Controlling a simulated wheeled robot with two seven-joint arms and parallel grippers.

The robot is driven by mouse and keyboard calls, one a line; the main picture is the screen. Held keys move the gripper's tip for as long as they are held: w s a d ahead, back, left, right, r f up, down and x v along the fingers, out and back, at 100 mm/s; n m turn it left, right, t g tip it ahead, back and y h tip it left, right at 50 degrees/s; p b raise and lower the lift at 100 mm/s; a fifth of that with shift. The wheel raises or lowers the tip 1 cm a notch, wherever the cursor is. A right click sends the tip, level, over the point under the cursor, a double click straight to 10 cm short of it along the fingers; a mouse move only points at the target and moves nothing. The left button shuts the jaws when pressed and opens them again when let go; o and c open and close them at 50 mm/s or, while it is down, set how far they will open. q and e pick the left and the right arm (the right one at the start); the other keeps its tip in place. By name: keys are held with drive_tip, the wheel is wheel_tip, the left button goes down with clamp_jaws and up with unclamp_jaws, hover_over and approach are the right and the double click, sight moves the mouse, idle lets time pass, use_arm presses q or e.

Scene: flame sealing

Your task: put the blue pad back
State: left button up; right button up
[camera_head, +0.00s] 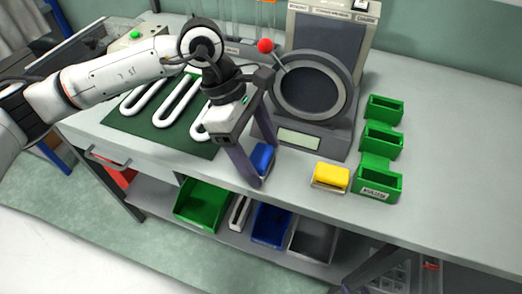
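The blue pad (263,157) is near the front edge of the grey bench, with a pale base under it. My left gripper (260,165) points down at the blue pad. One finger lies along the pad's left side and the other is partly hidden behind it. I cannot tell whether the fingers press on the pad, or whether it rests on the bench. A yellow pad (331,177) on a pale base sits to the right.
Green open boxes (379,184) stand in a row right of the yellow pad. A grey device with a round dark dish (312,91) stands behind it. A green mat (160,137) with white tubes lies left. Bins, including a blue one (270,226), sit below. The bench's right side is clear.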

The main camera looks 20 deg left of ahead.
use_arm(q)
drive_tip(key=v, duration=1.2)
drive_tip(key=shift+b, duration=0.45)
drive_tip(key=shift+r, duration=0.1)
idle(1.7)
